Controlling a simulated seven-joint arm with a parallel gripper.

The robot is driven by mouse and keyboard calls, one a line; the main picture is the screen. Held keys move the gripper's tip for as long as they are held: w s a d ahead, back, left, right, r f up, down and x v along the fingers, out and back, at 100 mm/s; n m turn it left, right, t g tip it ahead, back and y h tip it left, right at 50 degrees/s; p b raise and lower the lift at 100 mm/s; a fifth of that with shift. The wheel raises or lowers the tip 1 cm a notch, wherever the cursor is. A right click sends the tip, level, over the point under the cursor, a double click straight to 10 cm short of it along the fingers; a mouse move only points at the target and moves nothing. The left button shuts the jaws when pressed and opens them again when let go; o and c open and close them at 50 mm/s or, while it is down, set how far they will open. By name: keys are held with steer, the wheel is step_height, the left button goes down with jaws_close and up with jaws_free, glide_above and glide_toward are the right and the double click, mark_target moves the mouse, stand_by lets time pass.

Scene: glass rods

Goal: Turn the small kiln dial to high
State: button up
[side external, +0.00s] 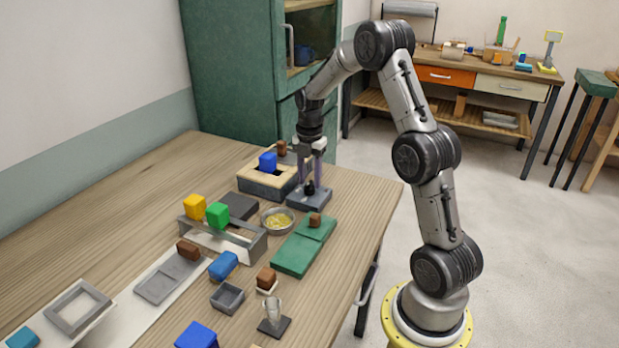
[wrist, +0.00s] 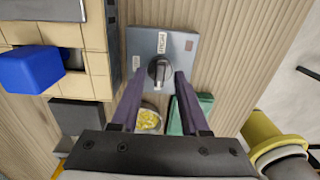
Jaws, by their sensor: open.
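The small kiln dial is a black knob (side external: 310,188) on a flat grey-blue control plate (side external: 309,203). In the wrist view the knob (wrist: 158,69) sits near the middle of the plate (wrist: 140,38). A white label lies above it and another to its left; the lettering is too small to read surely, and the knob's exact setting is unclear. My gripper (side external: 311,181) points down over the plate. In the wrist view its open fingers (wrist: 159,74) stand on either side of the knob, and I cannot tell whether they touch it.
The small brick kiln (side external: 252,186) stands close behind the plate, with a blue block (side external: 268,161) on it. A bowl of yellow bits (side external: 277,220) and a green board (side external: 297,257) lie nearby. A dark grey slab (side external: 238,206) lies left of the bowl.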

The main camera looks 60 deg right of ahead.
steer(key=shift+f, duration=0.1)
jaws_close()
